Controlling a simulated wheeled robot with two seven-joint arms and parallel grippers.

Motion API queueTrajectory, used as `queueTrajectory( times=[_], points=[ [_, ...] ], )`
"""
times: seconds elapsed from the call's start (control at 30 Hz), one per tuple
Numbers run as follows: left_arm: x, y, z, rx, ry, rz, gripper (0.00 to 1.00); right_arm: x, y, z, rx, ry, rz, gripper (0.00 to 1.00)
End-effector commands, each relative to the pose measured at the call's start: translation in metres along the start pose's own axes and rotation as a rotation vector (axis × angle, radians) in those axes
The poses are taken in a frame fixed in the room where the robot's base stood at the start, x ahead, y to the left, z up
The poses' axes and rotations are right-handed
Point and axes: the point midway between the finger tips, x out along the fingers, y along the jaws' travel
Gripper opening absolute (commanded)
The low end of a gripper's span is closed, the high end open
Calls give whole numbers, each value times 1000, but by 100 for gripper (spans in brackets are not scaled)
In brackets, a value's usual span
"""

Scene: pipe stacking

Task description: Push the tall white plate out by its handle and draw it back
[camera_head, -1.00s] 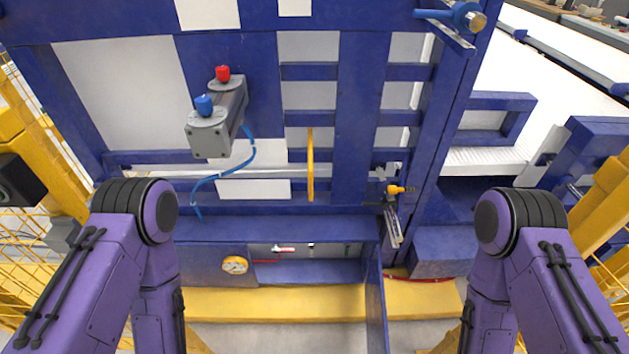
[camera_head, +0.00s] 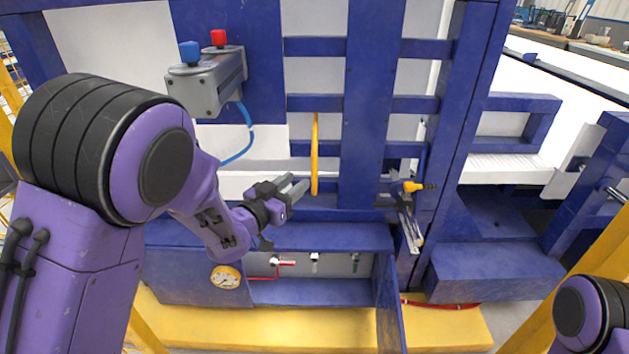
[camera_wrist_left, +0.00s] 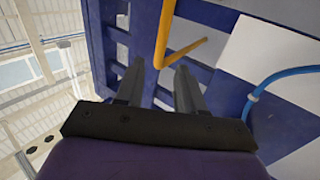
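The yellow upright handle (camera_head: 315,155) stands in front of the blue frame; it also shows in the left wrist view (camera_wrist_left: 165,35), bent toward the frame. White plate surface (camera_head: 313,75) shows between blue crossbars behind and above the handle. Which edges belong to the tall plate is hard to tell. My left gripper (camera_head: 297,186) is just left of the handle's lower part. In the left wrist view its two fingers (camera_wrist_left: 160,75) are apart, with nothing held, and the handle appears beyond the gap between their tips. My right gripper is out of view.
A grey box with blue and red knobs (camera_head: 207,80) and a blue hose (camera_head: 245,145) are up left. A yellow-ended latch (camera_head: 415,187) sits right of the handle. Below are a gauge (camera_head: 226,277) and a blue ledge (camera_head: 310,237).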

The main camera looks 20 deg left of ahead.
Motion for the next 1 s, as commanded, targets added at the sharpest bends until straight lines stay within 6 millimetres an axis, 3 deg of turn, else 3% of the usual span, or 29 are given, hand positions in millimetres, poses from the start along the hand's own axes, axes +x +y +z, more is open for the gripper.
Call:
queueTrajectory(
  times=[0.2, 0.37, 0.73, 0.87, 1.0],
  points=[
    [50, 0, -1, -3, -2, -1, 38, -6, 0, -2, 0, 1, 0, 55],
    [77, 0, 0, -4, -3, -2, 38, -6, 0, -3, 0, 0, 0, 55],
    [88, -1, 0, -5, -4, -4, 38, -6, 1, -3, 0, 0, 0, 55],
    [88, -1, 1, -5, -4, -4, 0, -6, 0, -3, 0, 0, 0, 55],
    [88, -1, 1, -5, -4, -5, 0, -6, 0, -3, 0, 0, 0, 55]
  ],
)
